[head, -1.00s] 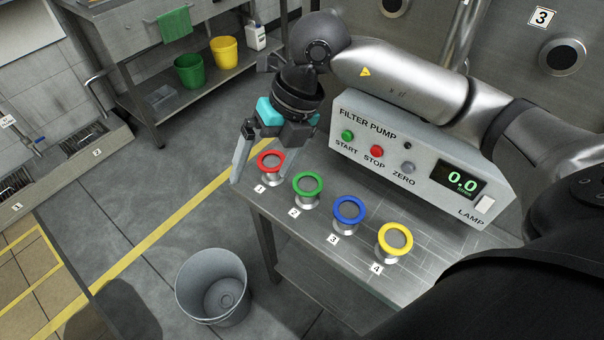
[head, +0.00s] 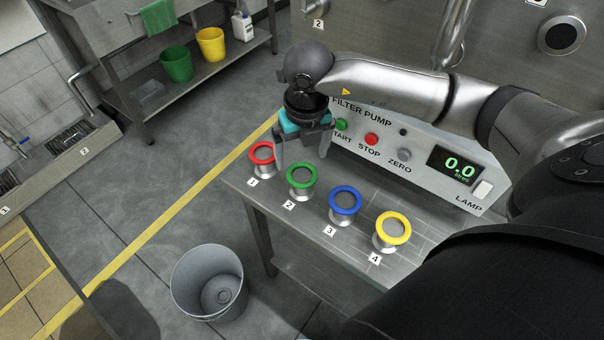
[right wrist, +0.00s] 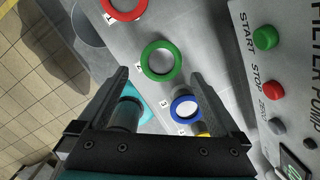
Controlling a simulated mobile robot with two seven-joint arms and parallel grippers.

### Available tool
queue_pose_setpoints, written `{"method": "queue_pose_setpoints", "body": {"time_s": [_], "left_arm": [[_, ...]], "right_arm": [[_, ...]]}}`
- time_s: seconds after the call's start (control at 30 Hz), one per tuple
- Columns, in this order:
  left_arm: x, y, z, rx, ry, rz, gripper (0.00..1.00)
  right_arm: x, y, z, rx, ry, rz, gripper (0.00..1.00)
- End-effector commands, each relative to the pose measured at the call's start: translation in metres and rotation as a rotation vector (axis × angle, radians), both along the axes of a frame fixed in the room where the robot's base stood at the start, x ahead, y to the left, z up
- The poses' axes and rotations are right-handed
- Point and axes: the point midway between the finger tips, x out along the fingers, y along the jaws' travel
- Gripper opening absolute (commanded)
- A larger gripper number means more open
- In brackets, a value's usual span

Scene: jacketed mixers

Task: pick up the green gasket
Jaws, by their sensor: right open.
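The green gasket (head: 301,175) is a ring lying on a small metal flange at label 2, second in a row on the steel table. In the right wrist view the green gasket (right wrist: 161,61) shows ahead of the fingertips, roughly centred between them. My right gripper (head: 301,150) is open and empty, above and just behind the green gasket, with fingers pointing down. In the right wrist view its two fingers (right wrist: 155,80) are spread apart. The red gasket (head: 262,153) is partly hidden by one finger. My left gripper does not show.
The blue gasket (head: 345,200) and yellow gasket (head: 393,227) sit on flanges at labels 3 and 4. The filter pump box (head: 420,150) stands close behind the row. A grey bucket (head: 208,283) is on the floor before the table (head: 330,247).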

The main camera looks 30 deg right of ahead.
Motion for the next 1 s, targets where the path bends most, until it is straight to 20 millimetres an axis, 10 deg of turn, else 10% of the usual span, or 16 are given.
{"method": "queue_pose_setpoints", "body": {"time_s": [0.33,0.67,1.0], "left_arm": [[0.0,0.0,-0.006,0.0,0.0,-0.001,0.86],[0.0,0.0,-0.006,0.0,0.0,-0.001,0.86],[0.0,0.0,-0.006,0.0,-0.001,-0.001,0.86]], "right_arm": [[0.001,-0.003,-0.047,0.001,0.003,-0.001,1.0],[0.003,-0.003,-0.051,0.001,0.0,0.001,0.99],[0.003,-0.003,-0.051,0.001,0.001,0.001,0.61]]}}
